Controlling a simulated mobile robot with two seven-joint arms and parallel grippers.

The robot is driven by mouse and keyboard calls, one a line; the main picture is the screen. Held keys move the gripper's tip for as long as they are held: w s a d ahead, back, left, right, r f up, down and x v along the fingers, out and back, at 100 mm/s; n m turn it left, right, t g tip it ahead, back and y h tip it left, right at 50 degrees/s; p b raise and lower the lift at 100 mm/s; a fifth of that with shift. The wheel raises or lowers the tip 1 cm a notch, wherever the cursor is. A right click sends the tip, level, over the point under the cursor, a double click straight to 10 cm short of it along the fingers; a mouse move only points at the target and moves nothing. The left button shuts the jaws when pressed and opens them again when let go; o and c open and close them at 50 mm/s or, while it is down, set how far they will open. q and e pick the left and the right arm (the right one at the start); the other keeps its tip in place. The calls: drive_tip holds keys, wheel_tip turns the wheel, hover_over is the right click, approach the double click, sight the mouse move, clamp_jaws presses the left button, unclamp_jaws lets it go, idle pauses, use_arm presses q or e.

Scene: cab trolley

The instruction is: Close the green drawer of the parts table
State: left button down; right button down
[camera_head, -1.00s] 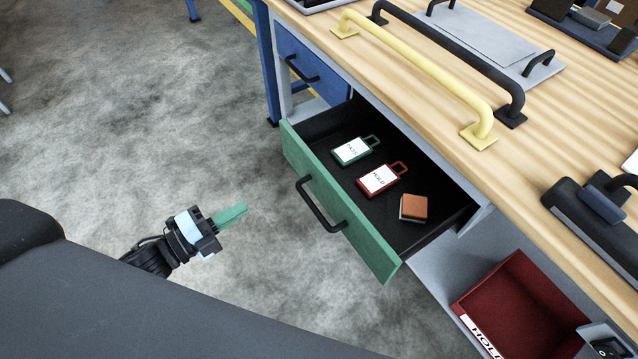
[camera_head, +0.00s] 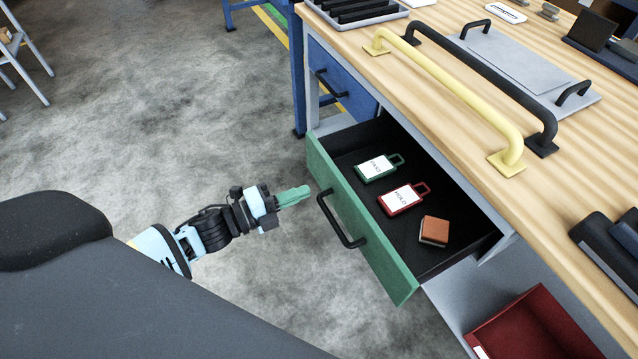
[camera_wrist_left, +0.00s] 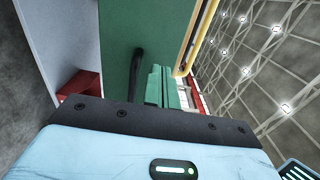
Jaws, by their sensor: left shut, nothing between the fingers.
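The green drawer (camera_head: 350,215) of the parts table stands pulled open, its green front facing lower left with a black bar handle (camera_head: 340,220). In it lie a green PASS tag (camera_head: 376,168), a red HOLD tag (camera_head: 402,198) and a small brown block (camera_head: 434,231). My left gripper (camera_head: 296,196) is shut and empty, a short way left of the drawer front near the handle's upper end. The left wrist view shows the gripper's green fingers (camera_wrist_left: 162,88) pointing at the green front (camera_wrist_left: 125,40), beside the black handle (camera_wrist_left: 138,72). My right gripper is not seen.
The wooden tabletop (camera_head: 455,125) above the drawer carries a yellow bar handle (camera_head: 450,95) and a black one (camera_head: 490,85). A blue drawer (camera_head: 343,85) sits further back, closed. A red bin (camera_head: 530,330) stands low at right.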

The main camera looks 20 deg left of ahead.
sight(332, 180)
use_arm(q)
drive_tip(key=shift+x, duration=2.7)
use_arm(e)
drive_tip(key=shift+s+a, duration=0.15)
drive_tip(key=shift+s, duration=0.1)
